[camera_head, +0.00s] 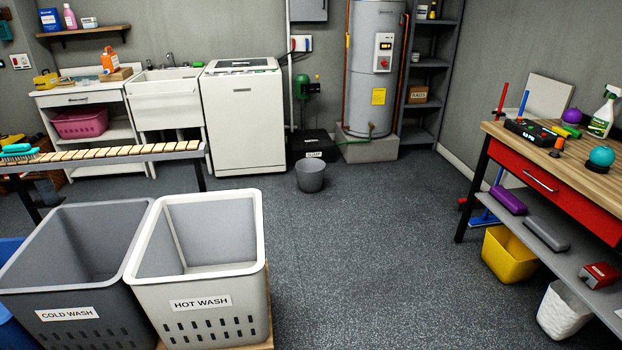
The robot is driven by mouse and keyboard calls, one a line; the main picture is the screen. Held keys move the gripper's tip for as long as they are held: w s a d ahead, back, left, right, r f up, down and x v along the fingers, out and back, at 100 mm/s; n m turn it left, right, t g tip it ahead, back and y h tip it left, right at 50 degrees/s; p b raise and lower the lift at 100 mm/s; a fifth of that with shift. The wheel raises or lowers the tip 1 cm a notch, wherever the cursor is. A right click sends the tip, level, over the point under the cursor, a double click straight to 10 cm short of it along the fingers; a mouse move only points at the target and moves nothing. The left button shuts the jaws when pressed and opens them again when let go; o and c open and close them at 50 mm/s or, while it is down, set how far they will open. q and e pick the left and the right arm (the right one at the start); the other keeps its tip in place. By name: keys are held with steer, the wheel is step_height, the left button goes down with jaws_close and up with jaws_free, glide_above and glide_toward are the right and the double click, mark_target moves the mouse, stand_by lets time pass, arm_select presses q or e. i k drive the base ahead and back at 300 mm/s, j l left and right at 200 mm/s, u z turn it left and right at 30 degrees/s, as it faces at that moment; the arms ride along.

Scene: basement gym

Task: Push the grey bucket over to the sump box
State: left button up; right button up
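The grey bucket (311,176) stands upright on the dark speckled floor, beyond the laundry bins. The black sump box (313,147), with a white label on its front, sits on the floor just behind the bucket, between the white washing machine and the water heater. The bucket's rim is just below the label in the picture; I cannot tell whether the two touch. Neither of my grippers shows in the head view.
Two large bins, grey cold wash (84,262) and white hot wash (198,263), fill the near left. A slatted bench (110,153) stands behind them. A workbench (570,165) is at the right, with a yellow bucket (507,255) below. The middle floor is clear.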

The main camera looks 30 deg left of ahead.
mark_target(311, 176)
steer(key=i+u, duration=0.1)
steer(key=i, duration=0.45)
steer(key=i+l+u, duration=0.15)
steer(key=i, duration=0.4)
steer(key=i+l+u, duration=0.1)
steer(key=i, duration=0.45)
steer(key=i+l+u, duration=0.15)
steer(key=i, duration=0.35)
steer(key=i+j+u, duration=0.15)
steer(key=i+u, duration=0.15)
steer(key=i, duration=0.5)
steer(key=i+l+u, duration=0.1)
steer(key=i+u, duration=0.2)
steer(key=i, duration=0.5)
steer(key=i+j+z, duration=0.35)
steer(key=i, duration=0.15)
steer(key=i+j+z, duration=0.35)
steer(key=i, duration=0.15)
steer(key=i+j+z, duration=0.35)
steer(key=j, duration=0.2)
steer(key=i, duration=0.05)
